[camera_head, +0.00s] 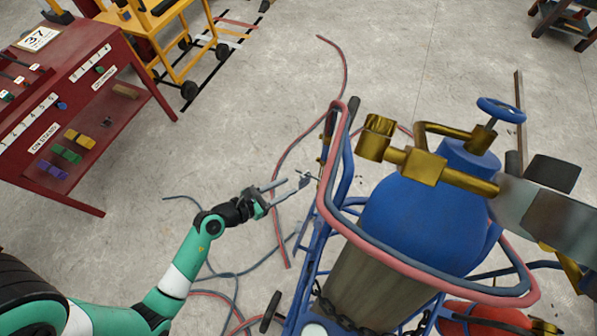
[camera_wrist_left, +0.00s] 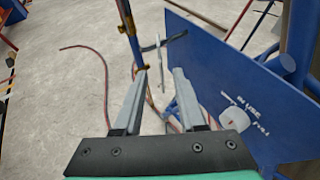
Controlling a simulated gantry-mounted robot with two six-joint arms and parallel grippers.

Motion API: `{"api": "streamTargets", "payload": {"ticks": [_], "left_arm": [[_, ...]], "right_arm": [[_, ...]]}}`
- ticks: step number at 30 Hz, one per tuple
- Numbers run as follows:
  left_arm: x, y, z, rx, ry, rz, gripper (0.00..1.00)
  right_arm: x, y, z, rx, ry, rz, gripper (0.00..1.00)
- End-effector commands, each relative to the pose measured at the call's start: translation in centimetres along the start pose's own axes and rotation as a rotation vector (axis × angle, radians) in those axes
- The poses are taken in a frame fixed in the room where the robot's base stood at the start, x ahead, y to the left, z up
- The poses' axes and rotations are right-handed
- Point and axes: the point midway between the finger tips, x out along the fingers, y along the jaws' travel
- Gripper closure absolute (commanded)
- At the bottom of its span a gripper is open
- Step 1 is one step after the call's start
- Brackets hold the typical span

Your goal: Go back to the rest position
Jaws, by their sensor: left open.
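My left gripper (camera_head: 285,190) is on a green and white arm that comes in from the lower left in the head view. It is open, with its fingers pointing right toward the blue cart frame (camera_head: 345,185). In the left wrist view the two grey fingers (camera_wrist_left: 160,95) are spread with nothing held between them. A thin grey metal piece (camera_wrist_left: 160,50) shows beyond the fingertips, near a blue upright with brass fittings. I cannot tell whether the fingers touch anything.
A blue gas cylinder (camera_head: 415,215) with a brass valve (camera_head: 425,165) stands in the cart, right of the left gripper. Red and blue hoses (camera_head: 277,190) lie on the floor. A red workbench (camera_head: 75,100) and a yellow cart (camera_head: 165,40) stand at upper left. Open concrete floor lies between.

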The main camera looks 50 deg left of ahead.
Motion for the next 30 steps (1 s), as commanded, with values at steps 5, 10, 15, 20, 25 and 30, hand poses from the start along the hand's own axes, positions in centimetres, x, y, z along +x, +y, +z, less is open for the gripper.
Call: {"api": "streamTargets", "payload": {"ticks": [5,10,15,20,25,30], "left_arm": [[-3.0,0.1,0.1,-0.002,0.001,0.003,0.60],[-3.7,0.0,0.0,0.001,-0.001,-0.001,0.60],[-3.6,0.0,0.0,0.001,-0.001,-0.001,0.60],[-3.6,-0.2,0.1,0.003,-0.001,-0.005,0.60],[-1.7,-0.9,5.0,0.078,-0.080,-0.056,0.60],[0.2,-3.1,18.2,0.171,-0.340,-0.147,0.60]], "right_arm": [[0.7,0.0,-0.6,0.000,0.000,0.000,0.21],[0.7,0.0,-0.7,0.000,0.000,0.000,0.21],[0.7,0.0,-0.6,0.000,0.000,0.000,0.21],[0.7,0.0,-0.7,0.000,0.000,0.000,0.21],[1.1,0.0,-1.0,0.000,0.000,0.000,0.21],[1.6,0.0,-1.5,0.000,0.000,0.000,0.21]]}}
